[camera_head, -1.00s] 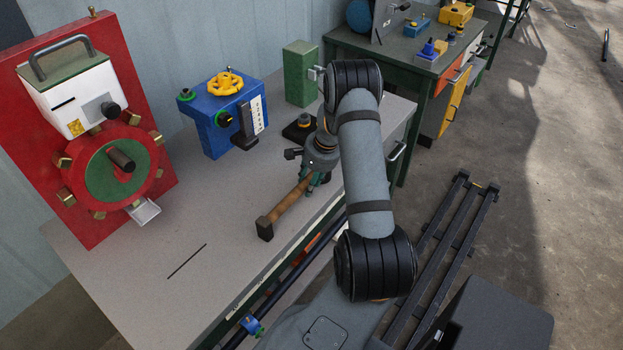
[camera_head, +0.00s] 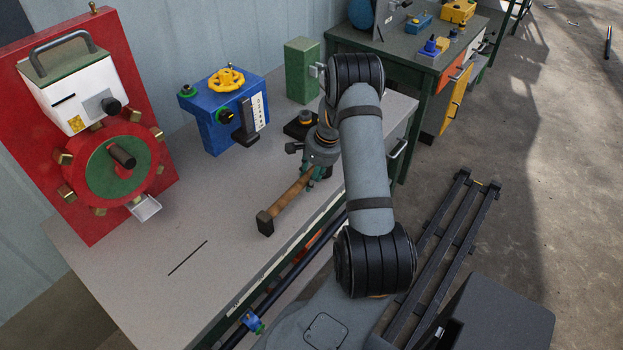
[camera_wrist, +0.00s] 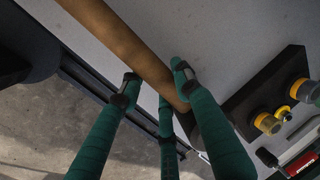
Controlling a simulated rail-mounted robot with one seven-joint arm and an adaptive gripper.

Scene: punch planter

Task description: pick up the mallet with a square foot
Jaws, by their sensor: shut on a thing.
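The mallet (camera_head: 290,200) has a brown wooden handle and a dark square block at its lower left end. It lies slanted over the grey bench top, near the front edge. I cannot tell for sure whether the block touches the bench. My gripper (camera_head: 317,174) is shut around the handle toward its upper right end. In the wrist view, the green fingers of my gripper (camera_wrist: 157,86) lie on both sides of the brown mallet handle (camera_wrist: 125,45). The square block is outside the wrist view.
The bench top (camera_head: 215,225) is clear left of the mallet, apart from a thin dark slot. A red panel with a wheel (camera_head: 150,75) stands at left. A blue box with a yellow valve (camera_head: 215,125), a green block (camera_head: 301,70) and a black button base (camera_head: 297,128) stand behind.

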